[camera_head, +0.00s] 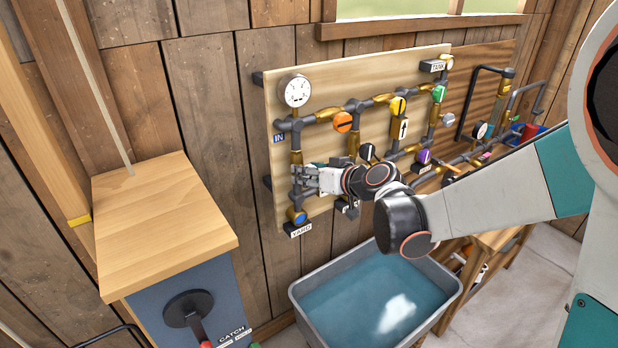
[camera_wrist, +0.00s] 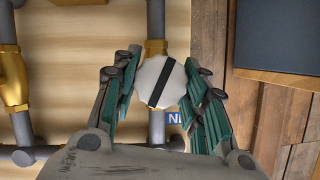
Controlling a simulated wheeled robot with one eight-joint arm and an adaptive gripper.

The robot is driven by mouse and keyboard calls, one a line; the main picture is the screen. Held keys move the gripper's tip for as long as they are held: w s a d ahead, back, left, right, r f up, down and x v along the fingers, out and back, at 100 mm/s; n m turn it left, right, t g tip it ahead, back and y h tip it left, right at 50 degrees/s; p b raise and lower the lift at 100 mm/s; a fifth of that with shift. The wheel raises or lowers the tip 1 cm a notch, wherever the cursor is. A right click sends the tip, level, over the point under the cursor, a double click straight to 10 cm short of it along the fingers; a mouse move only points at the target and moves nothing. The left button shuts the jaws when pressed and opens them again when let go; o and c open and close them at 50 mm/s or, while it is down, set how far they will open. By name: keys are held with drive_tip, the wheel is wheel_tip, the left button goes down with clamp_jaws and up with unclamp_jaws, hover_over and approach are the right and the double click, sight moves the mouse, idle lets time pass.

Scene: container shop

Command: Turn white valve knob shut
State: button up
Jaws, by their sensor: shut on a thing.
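The white valve knob (camera_wrist: 148,76) is a round knob with a dark stripe, running slightly off upright in the wrist view. My gripper (camera_wrist: 164,82) has one finger on each side of the knob and is shut on it. In the head view my gripper (camera_head: 305,180) is at the lower left of the light wooden pipe board (camera_head: 285,118). It hides the knob there.
An orange knob (camera_head: 342,122), a yellow knob (camera_head: 398,105) and a blue knob (camera_head: 297,216) are on nearby pipes. A gauge (camera_head: 295,90) sits above my gripper. A grey basin of water (camera_head: 300,296) stands below. A wood-topped cabinet (camera_head: 160,220) is at left.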

drive_tip(key=m+b, duration=0.1)
drive_tip(key=m+y+b, duration=0.1)
drive_tip(key=shift+d+f+m+g+y, duration=0.1)
drive_tip(key=shift+f+m+g+y, duration=0.1)
drive_tip(key=shift+m+g+y, duration=0.15)
drive_tip(key=shift+w+m+y+b, duration=0.1)
drive_tip(key=shift+m+y+b, duration=0.65)
drive_tip(key=shift+m+b, duration=0.45)
drive_tip(key=m+y+b, duration=0.1)
drive_tip(key=m+b, duration=0.1)
drive_tip(key=shift+m+g, duration=0.35)
drive_tip(key=shift+m+y+b, duration=0.6)
drive_tip(key=shift+m, duration=0.4)
drive_tip(key=o, duration=1.1)
drive_tip(key=shift+d, duration=0.15)
